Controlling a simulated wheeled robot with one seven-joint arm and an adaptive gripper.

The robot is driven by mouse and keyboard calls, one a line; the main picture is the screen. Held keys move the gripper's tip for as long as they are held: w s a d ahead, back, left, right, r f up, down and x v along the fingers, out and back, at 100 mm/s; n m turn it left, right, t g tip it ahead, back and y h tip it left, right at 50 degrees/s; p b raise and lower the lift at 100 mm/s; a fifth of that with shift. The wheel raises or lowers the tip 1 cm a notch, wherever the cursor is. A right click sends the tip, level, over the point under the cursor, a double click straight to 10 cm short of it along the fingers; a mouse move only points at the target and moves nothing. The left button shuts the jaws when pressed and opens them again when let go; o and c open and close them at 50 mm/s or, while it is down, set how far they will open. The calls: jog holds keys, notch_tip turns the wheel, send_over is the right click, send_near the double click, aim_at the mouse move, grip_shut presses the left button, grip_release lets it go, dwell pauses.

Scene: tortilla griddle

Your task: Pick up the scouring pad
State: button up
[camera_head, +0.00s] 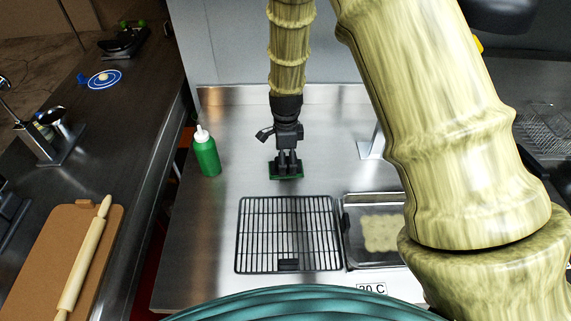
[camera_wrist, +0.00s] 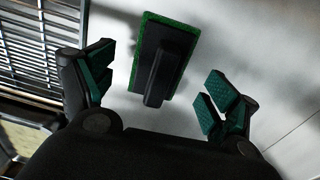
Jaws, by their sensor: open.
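The scouring pad (camera_wrist: 160,55) is a green slab with a black handle on top, lying on the steel counter. In the wrist view it sits between and just beyond my open fingers, with none of them touching it as far as I can see. My gripper (camera_wrist: 155,90) is open and empty, with teal finger pads on each side of the handle. In the head view my gripper (camera_head: 288,164) points down over the pad, and only the pad's green edge (camera_head: 287,177) shows below the fingers.
A wire rack (camera_head: 289,235) lies just in front of the pad, beside a metal tray (camera_head: 347,228) with a pale flat item. A green bottle (camera_head: 207,155) stands to the left. A rolling pin (camera_head: 85,258) lies on a board at the far left. Bare counter surrounds the pad.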

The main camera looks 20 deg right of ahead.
jog(key=shift+f+p, duration=0.35)
jog(key=shift+f, duration=0.95)
jog(key=c, duration=1.3)
